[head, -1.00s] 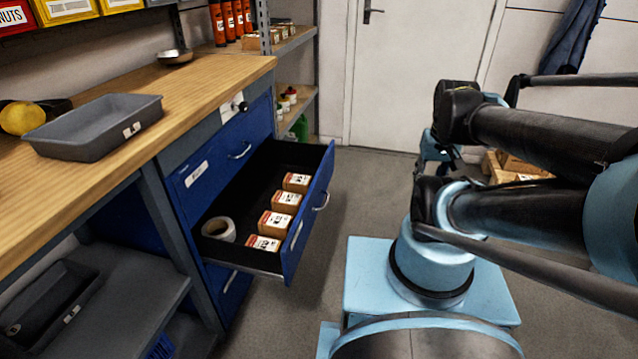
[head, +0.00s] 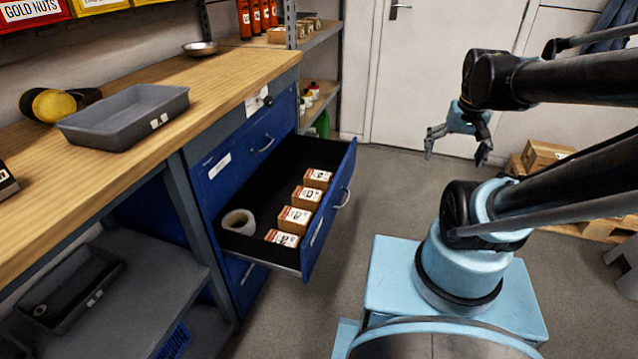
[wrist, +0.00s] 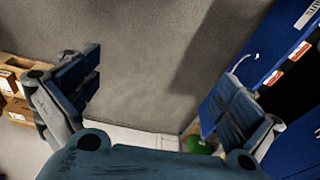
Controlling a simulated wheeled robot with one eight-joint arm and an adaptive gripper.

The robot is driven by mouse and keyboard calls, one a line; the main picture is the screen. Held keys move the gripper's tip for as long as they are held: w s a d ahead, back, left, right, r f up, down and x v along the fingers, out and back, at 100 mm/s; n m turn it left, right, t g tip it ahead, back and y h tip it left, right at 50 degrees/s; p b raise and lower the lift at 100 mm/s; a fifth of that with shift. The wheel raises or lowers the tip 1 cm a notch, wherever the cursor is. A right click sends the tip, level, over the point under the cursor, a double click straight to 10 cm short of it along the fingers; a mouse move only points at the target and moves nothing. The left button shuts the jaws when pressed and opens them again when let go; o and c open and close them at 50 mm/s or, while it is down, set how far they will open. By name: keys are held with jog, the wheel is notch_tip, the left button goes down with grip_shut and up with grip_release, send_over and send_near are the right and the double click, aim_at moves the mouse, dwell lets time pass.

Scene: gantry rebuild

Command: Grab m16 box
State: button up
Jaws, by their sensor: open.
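Several small brown boxes with white and red labels stand in a row in the open drawer (head: 258,247) of the blue cabinet. They are a far box (head: 317,178), two middle boxes (head: 307,198) (head: 294,219) and a near box (head: 282,238). Their label text is too small to read, so I cannot tell which is m16. My gripper (head: 457,157) is open and empty, over the floor to the right of the drawer. In the wrist view my open gripper (wrist: 168,108) has bare floor between its fingers, and parts of the boxes show at the right edge.
A roll of tape (head: 238,222) lies in the drawer's near left corner. The wooden bench (head: 225,72) above holds a grey tray (head: 125,115). Cardboard boxes (head: 546,154) stand on a pallet at right. The floor between drawer and pallet is clear.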

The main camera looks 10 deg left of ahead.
jog(key=w+a+r, duration=0.3)
jog(key=w+a, duration=0.5)
jog(key=w, duration=0.3)
jog(key=g, duration=0.2)
send_over(318, 175)
notch_tip(318, 175, down, 19)
jog(key=shift+m, duration=0.4)
jog(key=f, duration=1.2)
jog(key=shift+d+f, duration=0.15)
jog(key=shift+d, duration=0.05)
jog(key=shift+a+f, duration=0.15)
jog(key=shift+f, duration=2.4)
jog(key=shift+c, duration=0.6)
jog(key=c, duration=1)
